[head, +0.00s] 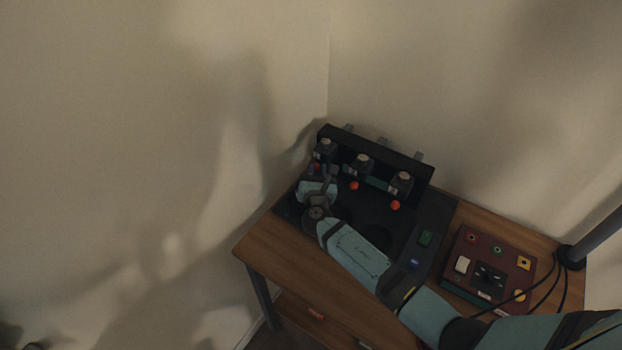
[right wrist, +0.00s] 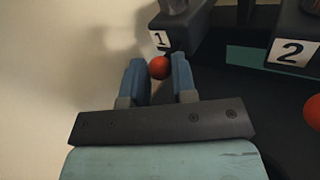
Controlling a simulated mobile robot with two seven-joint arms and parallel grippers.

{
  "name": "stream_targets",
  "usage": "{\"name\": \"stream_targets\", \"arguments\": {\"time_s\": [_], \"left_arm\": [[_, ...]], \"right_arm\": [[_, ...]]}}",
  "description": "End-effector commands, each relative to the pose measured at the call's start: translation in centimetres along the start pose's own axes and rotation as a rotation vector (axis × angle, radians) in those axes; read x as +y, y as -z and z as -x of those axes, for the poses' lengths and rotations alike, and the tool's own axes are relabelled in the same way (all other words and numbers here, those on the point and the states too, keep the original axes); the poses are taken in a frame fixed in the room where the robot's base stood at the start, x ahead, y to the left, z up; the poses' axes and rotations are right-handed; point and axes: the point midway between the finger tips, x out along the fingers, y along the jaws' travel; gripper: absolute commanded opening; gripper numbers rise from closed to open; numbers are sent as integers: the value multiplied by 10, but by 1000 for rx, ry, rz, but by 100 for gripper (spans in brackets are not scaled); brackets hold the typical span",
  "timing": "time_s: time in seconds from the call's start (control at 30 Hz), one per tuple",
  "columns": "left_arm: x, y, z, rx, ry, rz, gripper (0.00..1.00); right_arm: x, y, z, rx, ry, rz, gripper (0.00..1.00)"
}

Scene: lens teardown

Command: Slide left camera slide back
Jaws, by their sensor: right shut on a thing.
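The left camera slide (head: 325,150) is the leftmost of three dark camera units on a black rig. In the right wrist view it carries a white label "1" (right wrist: 160,39). A red-orange ball knob (right wrist: 159,68) sits below that label. My right gripper (right wrist: 158,75) has its blue fingers on either side of this knob, shut on it. In the head view my right arm reaches across the rig, and the gripper (head: 321,172) partly hides the knob. My left gripper is not in view.
The middle camera unit (head: 361,164) and right camera unit (head: 401,184) have their own red knobs. A dark red control box (head: 487,262) with buttons and cables stands on the wooden table (head: 290,262) at the right. Walls close in behind the rig.

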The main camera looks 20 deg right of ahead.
Motion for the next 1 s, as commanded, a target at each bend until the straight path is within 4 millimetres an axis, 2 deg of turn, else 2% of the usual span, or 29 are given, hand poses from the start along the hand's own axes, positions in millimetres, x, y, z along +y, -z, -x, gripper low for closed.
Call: {"name": "stream_targets", "arguments": {"time_s": [0.23, 0.27, 0.33, 0.37, 0.63, 0.73, 0.87, 1.0], "left_arm": [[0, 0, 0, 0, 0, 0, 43], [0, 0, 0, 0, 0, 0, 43], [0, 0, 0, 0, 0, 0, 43], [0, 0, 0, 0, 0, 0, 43], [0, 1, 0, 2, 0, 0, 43], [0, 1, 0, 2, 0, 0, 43], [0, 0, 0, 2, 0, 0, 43], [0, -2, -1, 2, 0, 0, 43]], "right_arm": [[-4, -2, -4, -2, 6, 0, 0], [-4, -2, -4, -2, 6, 0, 32], [-4, -2, -4, -2, 6, 0, 48], [-4, -2, -4, -2, 6, 0, 50], [-3, -1, -2, 0, 4, -1, 50], [-3, 0, 6, 1, 3, -1, 50], [-3, 1, 27, 2, 4, -1, 50], [-4, 1, 60, 3, 4, -2, 50]]}}
